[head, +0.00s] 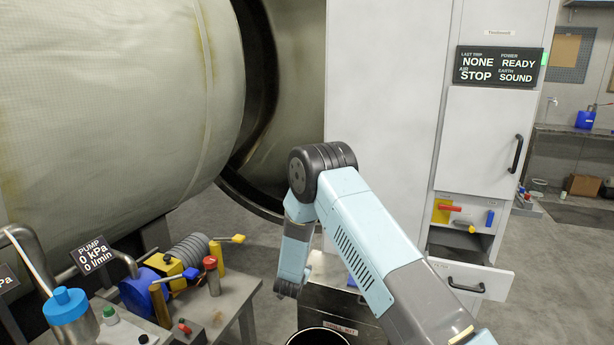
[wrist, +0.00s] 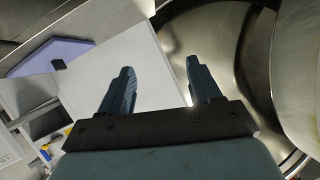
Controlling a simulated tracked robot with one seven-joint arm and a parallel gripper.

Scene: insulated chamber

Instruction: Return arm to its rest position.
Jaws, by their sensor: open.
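My arm reaches forward in the head view and bends down at a dark joint. My gripper shows in the wrist view (wrist: 162,90) with its two dark blue fingers spread apart and nothing between them. In the head view the lower arm hangs in front of the white cabinet (head: 385,70), above a low dark box; the fingers are hard to make out there. In the wrist view the white cabinet panel and the round metal chamber opening (wrist: 215,40) lie beyond the fingers.
The big insulated chamber (head: 100,100) fills the left. A bench (head: 235,293) with a pump, valves and bottles stands at lower left. A drawer (head: 470,278) stands open at right, below a status panel (head: 498,66). A round black-rimmed container (head: 318,337) is at bottom centre.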

